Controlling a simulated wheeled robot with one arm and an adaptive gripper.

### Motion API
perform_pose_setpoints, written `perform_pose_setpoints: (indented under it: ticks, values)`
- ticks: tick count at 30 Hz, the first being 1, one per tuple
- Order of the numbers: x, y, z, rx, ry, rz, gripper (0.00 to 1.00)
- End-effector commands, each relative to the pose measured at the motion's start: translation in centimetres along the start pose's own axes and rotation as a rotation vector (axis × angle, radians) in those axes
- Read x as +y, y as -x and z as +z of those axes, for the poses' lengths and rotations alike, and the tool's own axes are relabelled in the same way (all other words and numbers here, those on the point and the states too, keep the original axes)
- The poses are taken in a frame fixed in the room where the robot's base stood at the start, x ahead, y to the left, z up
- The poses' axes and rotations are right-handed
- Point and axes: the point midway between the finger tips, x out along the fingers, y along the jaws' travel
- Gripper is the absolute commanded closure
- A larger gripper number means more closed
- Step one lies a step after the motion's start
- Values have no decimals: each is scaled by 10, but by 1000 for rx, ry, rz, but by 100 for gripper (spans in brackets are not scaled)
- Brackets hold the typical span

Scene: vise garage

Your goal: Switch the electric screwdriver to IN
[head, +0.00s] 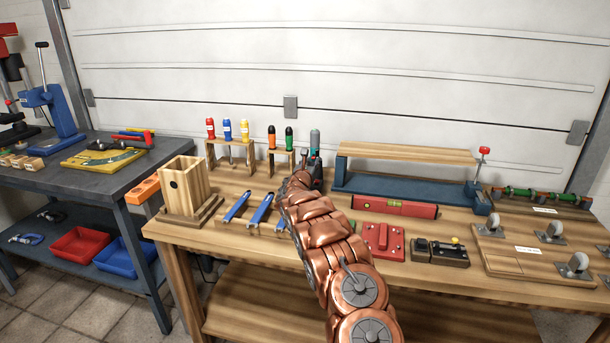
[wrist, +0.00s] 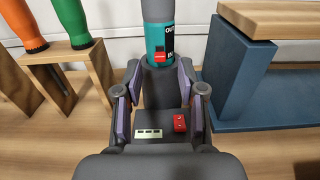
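The electric screwdriver stands upright, its grey top (head: 315,138) showing just past my arm in the head view. In the wrist view its teal body (wrist: 157,45) carries a red switch (wrist: 161,55), an upper label that reads OUT and a lower label partly cut off. A dark block with a red button (wrist: 180,122) and a pale strip is below it. My gripper (wrist: 159,78) is open, its fingers apart to the left and right in front of the screwdriver's lower part. I cannot tell whether they touch it. My arm hides most of the screwdriver in the head view.
A wooden rack (head: 243,152) with colored-handled tools stands left of the screwdriver. A blue frame with a wooden bar (head: 405,153) stands close on the right. A red level (head: 395,206) and a red box (head: 383,240) lie on the workbench nearer me.

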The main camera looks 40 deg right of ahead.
Motion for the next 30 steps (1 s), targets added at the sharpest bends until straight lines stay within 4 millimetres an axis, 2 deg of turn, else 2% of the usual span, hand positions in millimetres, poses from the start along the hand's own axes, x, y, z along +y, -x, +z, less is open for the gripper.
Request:
perform_pose_setpoints:
  ticks: [21, 30]
  values:
    - [0, 72, -1, 1, 4, 1, 60]
    - [1, 90, -1, 2, 2, 1, 60]
